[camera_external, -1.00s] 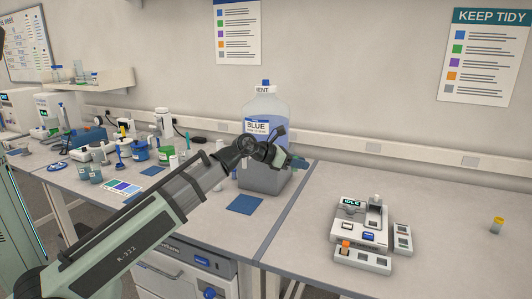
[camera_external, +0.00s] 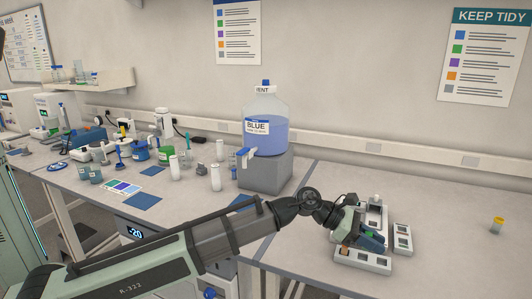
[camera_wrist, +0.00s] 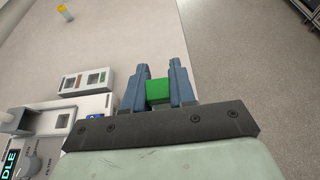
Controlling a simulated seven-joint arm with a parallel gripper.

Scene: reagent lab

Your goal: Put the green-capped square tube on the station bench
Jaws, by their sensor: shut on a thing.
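My gripper (camera_wrist: 158,88) is shut on the green-capped square tube (camera_wrist: 158,91); in the wrist view its green cap shows between the two blue fingers. The rest of the tube is hidden. In the external view my gripper (camera_external: 371,240) is over the front of the white station device on the right bench (camera_external: 453,225), with a bit of green cap (camera_external: 369,234) showing. I cannot tell whether the tube touches the device or the bench.
The white station device (camera_external: 378,264) has a small slotted block (camera_external: 402,238) at its right. An orange-capped tube (camera_external: 345,250) is at its front left. The bench between is clear. A large blue bottle (camera_external: 268,135) stands on a grey block.

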